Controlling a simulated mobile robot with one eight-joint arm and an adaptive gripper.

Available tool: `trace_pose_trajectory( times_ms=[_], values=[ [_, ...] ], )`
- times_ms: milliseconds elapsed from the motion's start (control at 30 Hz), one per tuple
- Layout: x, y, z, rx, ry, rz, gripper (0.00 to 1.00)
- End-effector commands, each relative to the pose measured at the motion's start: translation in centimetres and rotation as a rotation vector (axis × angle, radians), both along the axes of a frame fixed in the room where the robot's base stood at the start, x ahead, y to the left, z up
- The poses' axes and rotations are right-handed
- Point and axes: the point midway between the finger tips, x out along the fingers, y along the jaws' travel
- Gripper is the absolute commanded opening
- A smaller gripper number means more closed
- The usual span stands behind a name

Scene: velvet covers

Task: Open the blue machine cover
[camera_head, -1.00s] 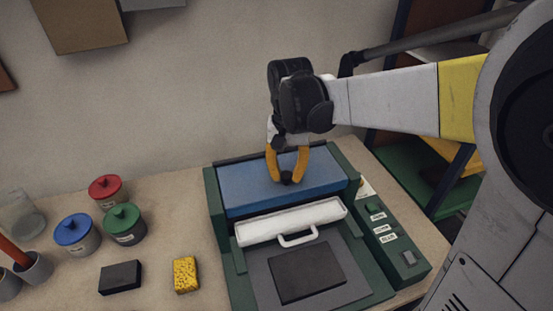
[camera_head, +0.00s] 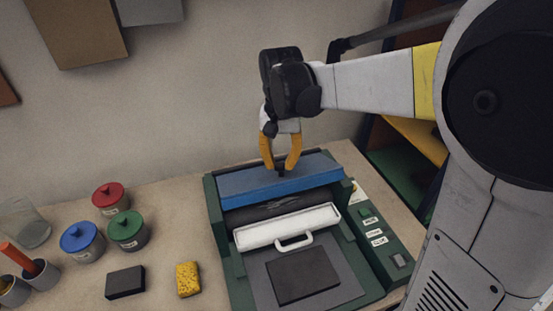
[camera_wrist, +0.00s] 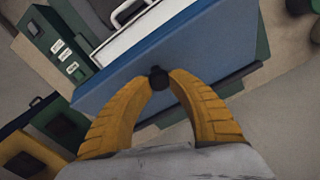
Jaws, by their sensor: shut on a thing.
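The blue machine cover (camera_head: 262,187) sits on the green machine (camera_head: 214,232) and is partly raised. Its front edge stands clear of the machine, and a dark interior (camera_head: 270,211) shows beneath it. My gripper (camera_head: 281,168) is above the cover with its yellow fingers shut on the cover's small black knob (camera_wrist: 158,78). In the wrist view the blue cover (camera_wrist: 190,50) spreads beyond the fingertips, tilted across the picture. The fingers hide part of the knob.
A white panel with a handle (camera_head: 285,226) lies in front of the cover. Labelled controls (camera_head: 375,235) line the machine's right side. Red (camera_head: 109,195), blue (camera_head: 80,237) and green (camera_head: 126,226) lidded jars, a black block (camera_head: 125,282) and a yellow sponge (camera_head: 188,279) stand left.

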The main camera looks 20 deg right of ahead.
Motion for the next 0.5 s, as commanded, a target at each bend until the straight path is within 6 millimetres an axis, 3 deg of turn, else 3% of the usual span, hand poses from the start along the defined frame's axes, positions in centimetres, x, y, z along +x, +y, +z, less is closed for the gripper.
trace_pose_trajectory(
  times_ms=[100, 500],
  values=[
    [1.4, 0.0, 1.3, 0.0, -0.01, 0.001, 0.0],
    [5.4, 0.0, 3.5, 0.0, -0.01, 0.001, 0.0]
  ],
)
